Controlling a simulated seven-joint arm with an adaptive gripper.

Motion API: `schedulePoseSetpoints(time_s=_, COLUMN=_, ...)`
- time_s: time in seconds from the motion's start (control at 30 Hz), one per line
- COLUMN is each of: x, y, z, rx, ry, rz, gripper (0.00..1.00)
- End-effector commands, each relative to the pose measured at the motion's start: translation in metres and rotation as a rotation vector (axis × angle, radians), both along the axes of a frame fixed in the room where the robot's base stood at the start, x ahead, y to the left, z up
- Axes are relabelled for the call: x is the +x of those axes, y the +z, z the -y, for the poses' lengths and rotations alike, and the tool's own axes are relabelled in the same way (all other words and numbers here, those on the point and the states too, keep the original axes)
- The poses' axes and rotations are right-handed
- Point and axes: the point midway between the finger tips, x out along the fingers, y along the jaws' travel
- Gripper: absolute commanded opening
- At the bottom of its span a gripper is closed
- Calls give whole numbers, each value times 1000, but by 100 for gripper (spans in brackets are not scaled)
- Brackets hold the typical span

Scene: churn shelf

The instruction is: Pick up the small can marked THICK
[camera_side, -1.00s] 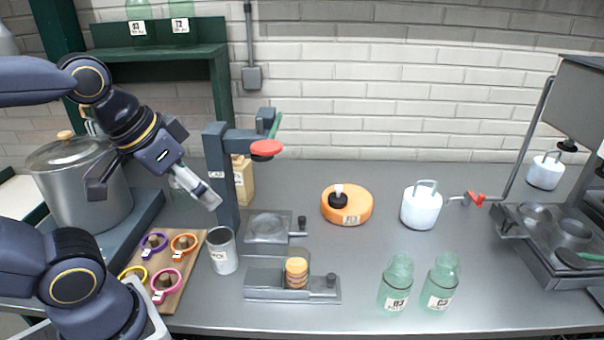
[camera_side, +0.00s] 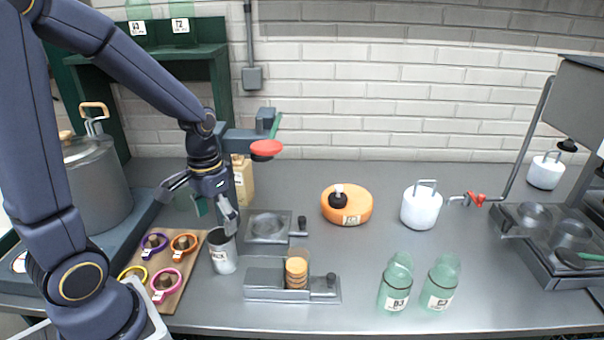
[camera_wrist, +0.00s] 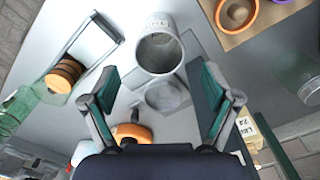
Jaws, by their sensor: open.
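No label in view reads clearly as THICK. A grey open-topped can (camera_side: 223,256) with a white label too small to read stands on the bench, right of the board of rings. In the wrist view the grey can (camera_wrist: 160,50) shows its open mouth and part of its label, ahead of and between my fingers. My gripper (camera_side: 203,208) is open and empty, just above and left of the can's rim. Its green-padded fingers (camera_wrist: 160,78) are spread wide in the wrist view. White handled cans (camera_side: 421,208) (camera_side: 546,172) stand further right, without a readable label.
A wooden board (camera_side: 187,280) with coloured rings lies left of the can. A grey post stand with a red disc (camera_side: 266,148) rises behind it. A metal slide (camera_side: 270,294) and glass bottles (camera_side: 396,285) stand rightward.

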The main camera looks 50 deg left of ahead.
Motion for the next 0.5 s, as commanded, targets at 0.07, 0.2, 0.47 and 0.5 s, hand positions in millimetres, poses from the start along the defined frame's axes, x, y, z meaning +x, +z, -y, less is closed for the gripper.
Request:
schedulePoseSetpoints(time_s=0.07, x=-2, y=-19, z=0, rx=-2, ry=0, rz=-7, gripper=87)
schedulePoseSetpoints(time_s=0.2, x=-1, y=-40, z=0, rx=0, ry=1, rz=-3, gripper=87)
schedulePoseSetpoints(time_s=0.47, x=0, y=-63, z=0, rx=0, ry=1, rz=-3, gripper=87)
schedulePoseSetpoints(time_s=0.5, x=0, y=-70, z=0, rx=-2, ry=1, rz=-5, gripper=87)
